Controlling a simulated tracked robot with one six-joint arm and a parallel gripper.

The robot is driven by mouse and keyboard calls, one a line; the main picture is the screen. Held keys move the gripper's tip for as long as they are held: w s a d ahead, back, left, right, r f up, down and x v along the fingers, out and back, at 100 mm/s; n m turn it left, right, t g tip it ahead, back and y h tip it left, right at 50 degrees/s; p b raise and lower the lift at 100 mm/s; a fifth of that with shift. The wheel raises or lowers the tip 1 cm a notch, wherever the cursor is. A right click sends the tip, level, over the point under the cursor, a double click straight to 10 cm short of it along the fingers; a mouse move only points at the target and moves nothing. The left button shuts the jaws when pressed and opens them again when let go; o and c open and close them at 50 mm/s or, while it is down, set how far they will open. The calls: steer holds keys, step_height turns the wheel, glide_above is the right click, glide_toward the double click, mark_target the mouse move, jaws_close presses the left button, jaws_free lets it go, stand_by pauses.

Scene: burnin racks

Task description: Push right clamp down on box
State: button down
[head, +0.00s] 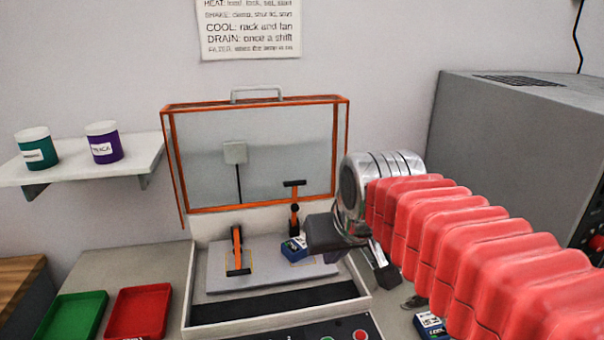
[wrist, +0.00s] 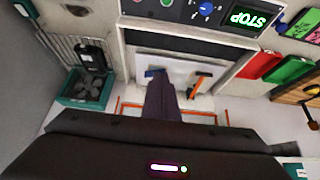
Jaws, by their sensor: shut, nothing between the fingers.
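The right clamp (head: 294,208), orange with a black T-handle, stands upright at the back of the light plate (head: 218,274). A small blue box (head: 294,249) lies on the plate in front of it; it shows partly in the wrist view (wrist: 154,73). The left clamp (head: 237,250) leans forward with its handle low, also visible in the wrist view (wrist: 199,84). My gripper (head: 321,236) is shut and empty, just right of the blue box and the right clamp; I cannot tell whether it touches them. In the wrist view my gripper (wrist: 160,84) hides the right clamp.
The orange-framed lid (head: 342,140) stands open behind the plate. A large grey machine (head: 510,130) is at the right. Another blue box (head: 430,324) lies at the lower right. Green (head: 72,318) and red (head: 138,314) trays sit at the left. A teal bin (wrist: 72,100) shows in the wrist view.

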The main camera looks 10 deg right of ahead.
steer(key=w+d+r+t, duration=0.1)
steer(key=w+r, duration=0.2)
steer(key=w, duration=1)
steer(key=w+d+r, duration=0.1)
steer(key=w+r, duration=0.3)
steer(key=w, duration=1)
steer(key=shift+w+t, duration=0.3)
steer(key=shift+t, duration=0.1)
steer(key=shift+f, duration=0.1)
steer(key=x, duration=1)
steer(key=shift+a, duration=0.15)
steer(key=shift+s+d, duration=0.1)
steer(key=shift+d, duration=0.1)
steer(key=shift+s, duration=0.1)
